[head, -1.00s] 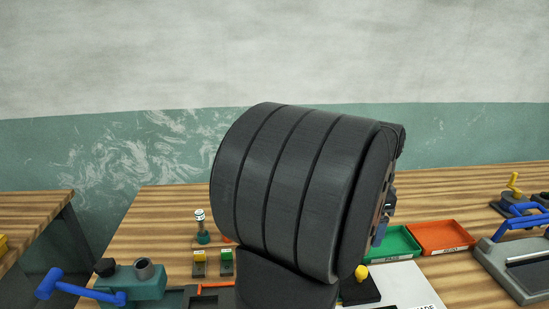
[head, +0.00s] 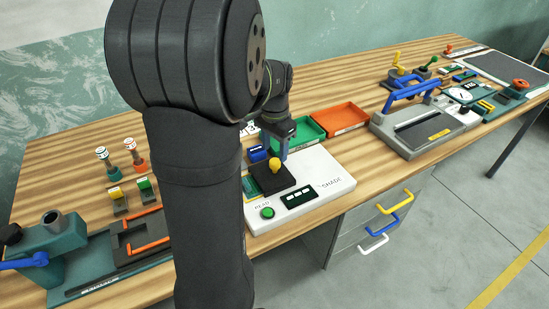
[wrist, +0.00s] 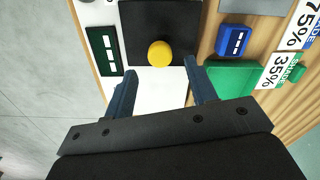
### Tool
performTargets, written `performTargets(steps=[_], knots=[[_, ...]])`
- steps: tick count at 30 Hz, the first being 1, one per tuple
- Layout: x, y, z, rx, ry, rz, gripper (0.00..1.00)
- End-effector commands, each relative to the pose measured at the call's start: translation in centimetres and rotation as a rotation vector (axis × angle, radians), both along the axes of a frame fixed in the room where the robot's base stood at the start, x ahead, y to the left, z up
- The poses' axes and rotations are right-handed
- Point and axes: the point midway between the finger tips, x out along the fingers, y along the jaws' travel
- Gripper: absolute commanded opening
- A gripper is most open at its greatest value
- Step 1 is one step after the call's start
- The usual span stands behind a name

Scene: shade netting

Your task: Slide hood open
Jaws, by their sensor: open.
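The white shade meter (head: 312,181) sits on the bench, with a green READ button and a dark display on its front. Its hood is a flat black plate (head: 264,180) with a round yellow knob (head: 274,164) on top. In the wrist view the black hood (wrist: 185,22) and yellow knob (wrist: 160,53) are ahead of my gripper (wrist: 159,68). My gripper is open, one blue finger to either side of the knob's line, with the knob just beyond the fingertips. In the head view my gripper (head: 282,148) is close to the knob; contact cannot be told.
A blue block (head: 257,154) stands beside the hood, also in the wrist view (wrist: 232,41). Green (head: 300,133) and orange (head: 338,118) trays lie behind. A grey device with a blue handle (head: 412,92) stands to the right. My arm hides part of the bench.

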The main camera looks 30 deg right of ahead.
Motion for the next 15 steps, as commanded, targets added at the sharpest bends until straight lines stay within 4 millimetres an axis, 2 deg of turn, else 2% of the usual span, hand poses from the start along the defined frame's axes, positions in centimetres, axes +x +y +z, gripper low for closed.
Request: performTargets(steps=[1,6,15], knots=[[-0.1,0.1,-1.1,0.003,0.004,0.0,0.52],[-0.1,0.0,-3.4,0.001,0.002,0.0,0.52],[0.0,0.0,-4.5,0.0,0.0,0.0,0.52]])
